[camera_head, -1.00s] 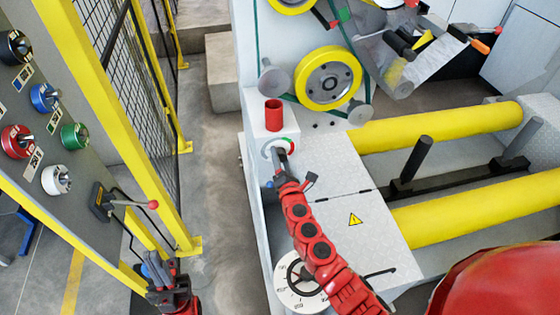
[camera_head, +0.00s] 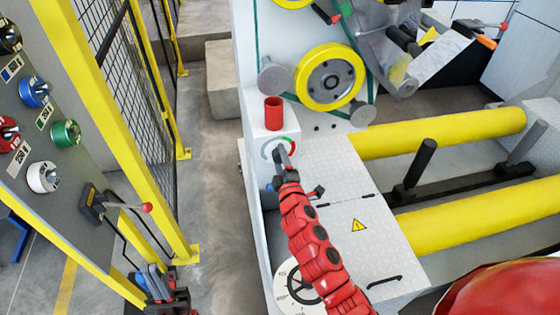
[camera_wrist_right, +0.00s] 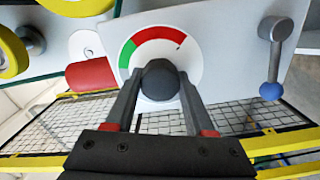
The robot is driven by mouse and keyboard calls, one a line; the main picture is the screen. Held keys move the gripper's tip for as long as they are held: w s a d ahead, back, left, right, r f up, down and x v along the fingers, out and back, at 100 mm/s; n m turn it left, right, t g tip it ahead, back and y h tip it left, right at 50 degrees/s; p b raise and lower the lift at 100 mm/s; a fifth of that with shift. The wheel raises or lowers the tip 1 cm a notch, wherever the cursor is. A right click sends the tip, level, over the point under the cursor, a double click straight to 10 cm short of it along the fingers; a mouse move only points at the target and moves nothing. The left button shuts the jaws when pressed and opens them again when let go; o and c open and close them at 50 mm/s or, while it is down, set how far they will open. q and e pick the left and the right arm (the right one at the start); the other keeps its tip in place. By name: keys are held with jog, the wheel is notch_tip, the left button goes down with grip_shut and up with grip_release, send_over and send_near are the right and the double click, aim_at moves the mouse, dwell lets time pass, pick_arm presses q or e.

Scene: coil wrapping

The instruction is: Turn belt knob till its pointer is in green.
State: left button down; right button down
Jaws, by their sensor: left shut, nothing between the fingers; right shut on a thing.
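The belt knob (camera_wrist_right: 160,82) is a dark round knob at the middle of a white dial (camera_wrist_right: 146,122) with a green arc and a red arc. In the right wrist view a small dark mark, possibly the pointer tip, sits on white just past the red arc's right end, away from the green. My right gripper (camera_wrist_right: 158,100) is shut on the knob, one finger on each side. In the head view my right gripper (camera_head: 281,155) covers the knob and part of the dial (camera_head: 266,149). My left gripper (camera_head: 150,277) is shut and empty at the lower left.
A red cylinder (camera_head: 274,113) stands just behind the dial. A lever with a blue ball (camera_wrist_right: 271,90) is beside it. A panel with several coloured knobs (camera_head: 65,133) and yellow fence posts (camera_head: 160,170) are at left.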

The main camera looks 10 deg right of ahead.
jog(key=m+b, duration=0.2)
jog(key=m, duration=0.3)
jog(key=shift+d+f+m, duration=0.1)
jog(key=shift+m, duration=0.3)
jog(key=m+b, duration=0.2)
jog(key=m, duration=0.3)
jog(key=shift+m, duration=0.3)
jog(key=shift+c, duration=1.3)
grip_release()
jog(key=shift+s, duration=0.15)
